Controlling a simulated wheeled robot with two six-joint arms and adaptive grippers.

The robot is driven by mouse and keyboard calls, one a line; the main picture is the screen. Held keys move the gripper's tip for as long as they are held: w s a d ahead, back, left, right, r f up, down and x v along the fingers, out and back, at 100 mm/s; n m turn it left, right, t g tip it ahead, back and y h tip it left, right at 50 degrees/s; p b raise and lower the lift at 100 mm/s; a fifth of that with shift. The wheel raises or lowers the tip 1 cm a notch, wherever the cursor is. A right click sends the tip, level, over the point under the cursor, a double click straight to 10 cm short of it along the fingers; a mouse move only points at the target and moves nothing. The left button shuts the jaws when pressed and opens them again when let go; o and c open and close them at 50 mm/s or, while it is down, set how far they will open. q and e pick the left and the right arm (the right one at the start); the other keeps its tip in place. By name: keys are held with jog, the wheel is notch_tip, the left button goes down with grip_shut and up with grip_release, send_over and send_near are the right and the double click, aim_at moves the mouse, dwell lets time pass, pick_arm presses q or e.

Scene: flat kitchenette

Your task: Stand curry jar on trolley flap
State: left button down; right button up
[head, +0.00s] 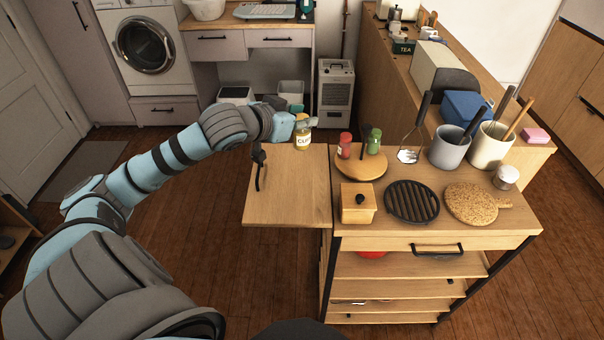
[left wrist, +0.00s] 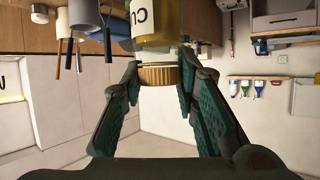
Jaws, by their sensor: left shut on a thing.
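The curry jar (head: 303,138), yellow with a white label and a gold lid, is at the far edge of the trolley flap (head: 290,195) in the head view. My left gripper (head: 304,122) reaches it from above and is shut on its lid. In the left wrist view the gold lid (left wrist: 158,75) sits between the two green-padded fingers, with the jar body beyond. The jar looks upright; I cannot tell whether its base touches the flap. The flap is a bare, level wooden board at the trolley's left side. My right gripper is not in view.
Red (head: 345,145) and green-topped (head: 374,141) jars stand on a round board (head: 361,163) right of the flap. A wooden box (head: 357,203), black grid trivet (head: 411,201), cork board (head: 476,204) and utensil pots fill the trolley top. The flap's middle is clear.

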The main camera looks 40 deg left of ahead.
pick_arm(q)
notch_tip(320, 180, down, 19)
jog(key=b, duration=0.3)
jog(key=shift+s+r, duration=0.1)
jog(key=c, duration=1.2)
grip_release()
jog(key=shift+c, duration=0.2)
jog(key=shift+s+r, duration=0.2)
jog(key=shift+s, duration=0.1)
jog(key=p+v, duration=0.7)
jog(key=v, duration=0.4)
jog(key=shift+s, duration=0.15)
